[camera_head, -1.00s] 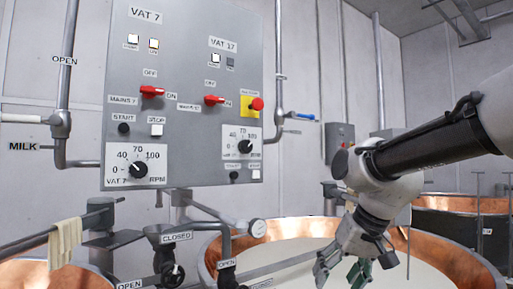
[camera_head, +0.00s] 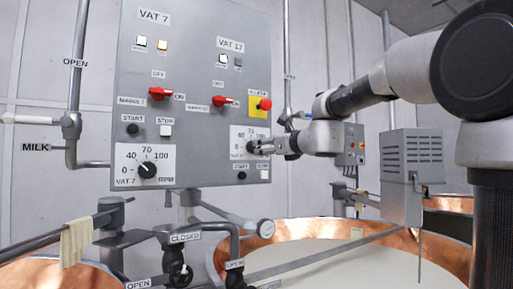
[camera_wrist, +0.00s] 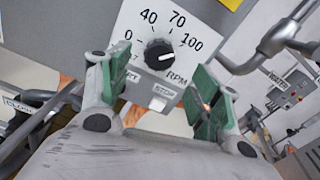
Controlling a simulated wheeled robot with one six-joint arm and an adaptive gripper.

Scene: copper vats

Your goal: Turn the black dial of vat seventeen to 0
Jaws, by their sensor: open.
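Vat seventeen's black dial (camera_wrist: 158,53) shows in the wrist view on a white plate marked 0, 40, 70 and 100. A white mark shows on the dial's right side; I cannot tell its exact setting. My gripper (camera_wrist: 155,92) is open, its green-padded fingers apart, with the dial ahead of the gap and nothing held. In the head view my gripper (camera_head: 256,147) is at the panel's right edge, in front of the vat 17 scale plate (camera_head: 238,139), hiding part of the dial. I cannot tell whether it touches the dial.
The grey panel (camera_head: 195,110) also carries red switches (camera_head: 222,101), a red button on yellow (camera_head: 264,104), and the vat 7 dial (camera_head: 148,170). Start (camera_head: 241,175) and stop (camera_head: 264,175) buttons sit just below my gripper. Pipes and a copper vat (camera_head: 445,262) stand below.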

